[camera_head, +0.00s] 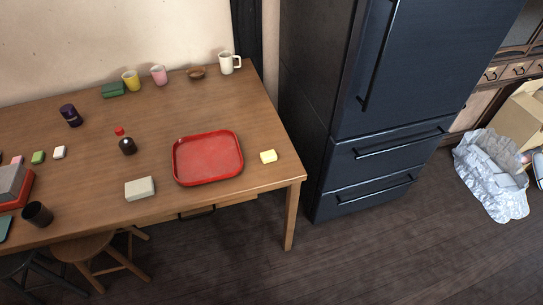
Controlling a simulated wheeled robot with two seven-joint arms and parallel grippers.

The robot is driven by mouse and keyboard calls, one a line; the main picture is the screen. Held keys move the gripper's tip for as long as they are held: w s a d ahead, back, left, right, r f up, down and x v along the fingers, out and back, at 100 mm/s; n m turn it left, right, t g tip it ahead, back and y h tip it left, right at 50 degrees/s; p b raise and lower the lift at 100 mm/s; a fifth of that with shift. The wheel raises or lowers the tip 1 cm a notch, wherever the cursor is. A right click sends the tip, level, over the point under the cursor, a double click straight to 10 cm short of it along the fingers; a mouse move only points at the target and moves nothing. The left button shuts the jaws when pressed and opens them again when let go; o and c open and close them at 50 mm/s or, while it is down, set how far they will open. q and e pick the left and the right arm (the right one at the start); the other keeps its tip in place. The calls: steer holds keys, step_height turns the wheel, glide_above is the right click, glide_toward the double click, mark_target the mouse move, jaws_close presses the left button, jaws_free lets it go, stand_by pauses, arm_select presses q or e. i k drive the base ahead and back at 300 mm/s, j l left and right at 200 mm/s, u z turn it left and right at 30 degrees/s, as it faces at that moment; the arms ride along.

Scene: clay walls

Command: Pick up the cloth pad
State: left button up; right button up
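I cannot tell for sure which item is the cloth pad. A dark green, folded-looking flat piece (113,90) lies at the back of the wooden table, left of the yellow cup. A pale grey block-like piece (140,188) lies near the front edge, left of the red tray. A small pale yellow piece (268,156) lies right of the tray. Part of a teal flat thing (5,226) shows at the left picture edge. Neither of my grippers is in view.
The wooden table (270,118) also holds a red tray (208,158), a dark bottle (127,146), a yellow cup (131,81), a pink cup (159,75), a white mug (229,63) and a black cup (38,214). A stool (85,247) stands below; a dark fridge (335,100) stands right.

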mark_target(143, 188)
steer(key=u, duration=1.15)
